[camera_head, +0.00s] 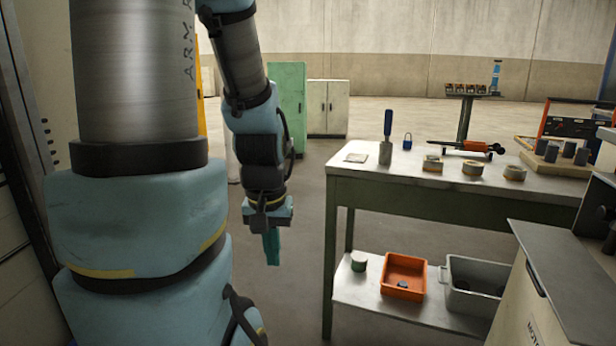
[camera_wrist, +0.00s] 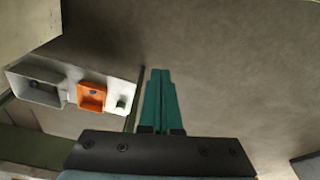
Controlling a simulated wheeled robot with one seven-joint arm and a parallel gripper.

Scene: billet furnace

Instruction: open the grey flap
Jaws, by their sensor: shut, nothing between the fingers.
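My gripper (camera_head: 271,255) hangs in front of the workbench's left end, fingers pointing down over open floor. In the wrist view its green fingers (camera_wrist: 159,95) are together with nothing between them. I cannot identify the grey flap with certainty in either view. A flat grey panel (camera_head: 575,275) lies on top of a cream cabinet (camera_head: 535,310) at the lower right of the head view; I cannot tell whether it is the flap. The gripper is well to the left of this panel and touches nothing.
The workbench (camera_head: 460,195) carries a blue-handled tool (camera_head: 387,125), an orange-and-black tool (camera_head: 465,147) and several round pieces. Its lower shelf holds an orange bin (camera_head: 404,262) and a grey bin (camera_head: 455,298); both bins also show in the wrist view. Floor between arm and bench is clear.

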